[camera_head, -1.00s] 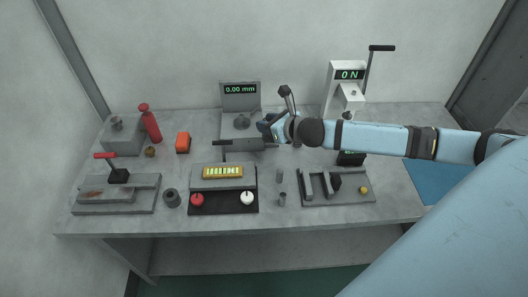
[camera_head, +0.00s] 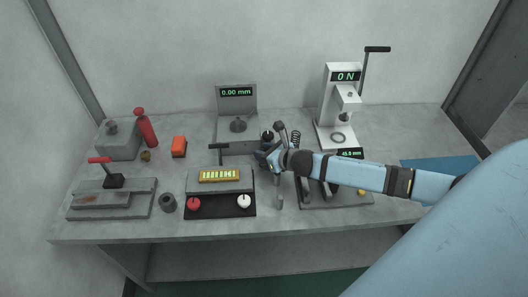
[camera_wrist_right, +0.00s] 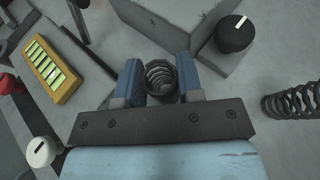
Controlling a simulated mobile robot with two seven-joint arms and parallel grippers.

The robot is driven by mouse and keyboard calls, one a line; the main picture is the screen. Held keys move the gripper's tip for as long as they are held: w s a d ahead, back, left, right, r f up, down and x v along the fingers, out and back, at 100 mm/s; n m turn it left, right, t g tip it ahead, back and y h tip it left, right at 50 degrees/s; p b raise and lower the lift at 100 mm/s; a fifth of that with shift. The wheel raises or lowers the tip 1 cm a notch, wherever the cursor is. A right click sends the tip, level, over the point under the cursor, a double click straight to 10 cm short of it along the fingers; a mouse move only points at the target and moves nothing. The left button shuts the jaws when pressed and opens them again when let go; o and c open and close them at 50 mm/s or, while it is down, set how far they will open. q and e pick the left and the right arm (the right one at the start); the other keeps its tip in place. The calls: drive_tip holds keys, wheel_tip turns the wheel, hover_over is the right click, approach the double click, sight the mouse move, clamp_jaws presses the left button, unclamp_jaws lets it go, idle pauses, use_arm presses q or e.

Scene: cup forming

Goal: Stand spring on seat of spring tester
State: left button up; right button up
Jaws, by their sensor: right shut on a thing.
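The spring tester (camera_head: 328,103) is the white stand at the back right, with a display reading 0 N and a lever on top. Its seat (camera_head: 338,137) is a round spot on the base below the press head, with nothing on it. My right gripper (camera_head: 264,155) is low over the middle of the bench, left of the tester. In the right wrist view its blue fingers are shut on a dark coil spring (camera_wrist_right: 161,76), seen nearly end-on. The head view does not show this spring clearly. A second spring (camera_head: 296,138) stands apart to the right; it also shows in the wrist view (camera_wrist_right: 290,101). My left gripper is not in view.
A grey gauge (camera_head: 237,100) reading 0.00 mm stands behind the gripper, with a black knob (camera_head: 267,135) close by. A control box with a yellow display (camera_head: 219,175) is at left. A grey fixture plate (camera_head: 345,199) lies under my forearm.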

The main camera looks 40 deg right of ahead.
drive_tip(key=shift+f, duration=0.15)
drive_tip(key=o, duration=0.9)
drive_tip(key=shift+o, duration=0.2)
